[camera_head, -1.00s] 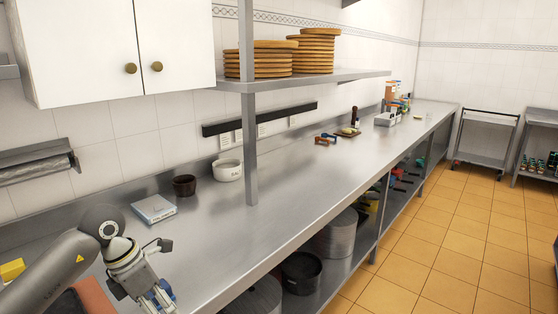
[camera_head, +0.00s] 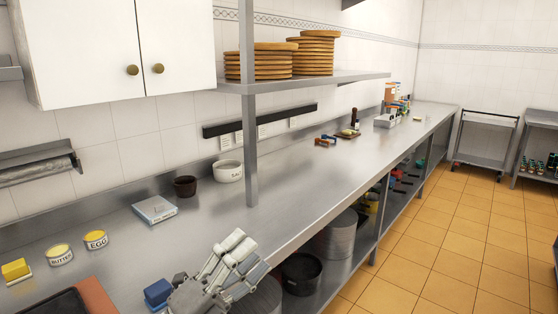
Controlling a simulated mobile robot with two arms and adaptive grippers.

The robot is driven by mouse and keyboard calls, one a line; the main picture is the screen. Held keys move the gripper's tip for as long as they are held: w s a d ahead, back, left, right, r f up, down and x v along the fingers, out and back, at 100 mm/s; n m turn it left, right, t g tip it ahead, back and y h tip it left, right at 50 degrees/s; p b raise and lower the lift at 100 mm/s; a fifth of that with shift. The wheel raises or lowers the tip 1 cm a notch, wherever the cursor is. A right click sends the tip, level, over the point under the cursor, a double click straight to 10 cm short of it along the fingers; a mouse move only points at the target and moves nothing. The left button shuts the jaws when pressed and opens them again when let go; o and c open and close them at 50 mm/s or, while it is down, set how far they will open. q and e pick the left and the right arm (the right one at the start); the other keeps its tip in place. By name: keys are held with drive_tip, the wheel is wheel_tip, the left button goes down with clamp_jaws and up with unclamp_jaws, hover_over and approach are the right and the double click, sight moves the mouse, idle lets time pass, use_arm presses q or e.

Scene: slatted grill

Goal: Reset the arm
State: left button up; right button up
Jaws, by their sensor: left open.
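My left gripper (camera_head: 236,260) is at the bottom middle of the head view, over the front edge of the steel counter (camera_head: 310,180). Its fingers point up and to the right. It is open, with nothing seen between its fingers. The left arm behind the gripper runs out of the bottom of the picture. My right gripper does not show.
A butter tub (camera_head: 60,255), an egg tub (camera_head: 95,240) and a yellow block (camera_head: 16,270) stand at left. A flat box (camera_head: 154,209), dark bowl (camera_head: 185,186) and white bowl (camera_head: 228,170) are farther back. A post (camera_head: 249,150) rises from the counter. The counter middle is clear.

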use_arm(q)
drive_tip(key=w+a+f+n+t+y, duration=0.15)
drive_tip(key=a+f+n+y, duration=0.25)
drive_tip(key=a+n+y, duration=0.4)
drive_tip(key=a+f+n+t+y, duration=0.3)
drive_tip(key=f+n+y, duration=0.2)
drive_tip(key=n+y, duration=0.3)
drive_tip(key=s+a+f+n+g+y, duration=0.1)
drive_tip(key=s+a+f+n+g, duration=0.1)
drive_tip(key=s+f+n+g, duration=0.3)
drive_tip(key=s+a+f+n+g+y, duration=0.1)
drive_tip(key=a+f+n+y, duration=0.15)
drive_tip(key=f, duration=0.45)
drive_tip(key=s+f+n+g+h, duration=0.1)
drive_tip(key=s+f+n+g, duration=0.1)
drive_tip(key=s+f+g, duration=0.6)
drive_tip(key=s+f+n+g+h, duration=0.15)
drive_tip(key=s+f, duration=0.35)
drive_tip(key=s, duration=0.8)
wheel_tip(320, 180, down, 28)
drive_tip(key=s+g, duration=0.2)
drive_tip(key=s+a+f+g, duration=0.1)
drive_tip(key=s+a+f, duration=0.1)
drive_tip(key=s+f, duration=1.2)
drive_tip(key=shift+s+a+f, duration=0.15)
drive_tip(key=shift+s+f, duration=0.25)
drive_tip(key=shift+s, duration=0.7)
